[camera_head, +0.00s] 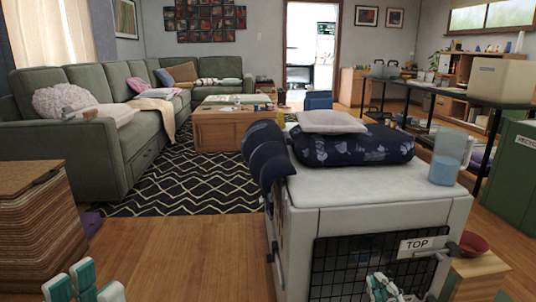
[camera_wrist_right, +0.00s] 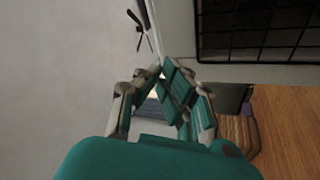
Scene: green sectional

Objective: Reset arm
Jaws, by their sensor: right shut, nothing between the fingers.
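My left gripper (camera_head: 84,284) is at the bottom left of the head view, cut off by the lower edge, beside the brown stacked block. My right gripper (camera_head: 383,286) is at the bottom of the head view, in front of the crate's black wire door. In the right wrist view its green and grey fingers (camera_wrist_right: 164,70) come together, with nothing held between them.
A grey crate (camera_head: 375,203) marked TOP stands close ahead, carrying dark cushions (camera_head: 350,146) and a blue-filled pitcher (camera_head: 447,165). A brown block (camera_head: 36,235) stands left, a red bowl (camera_head: 474,244) right. Wooden floor (camera_head: 180,258) is bare between block and crate.

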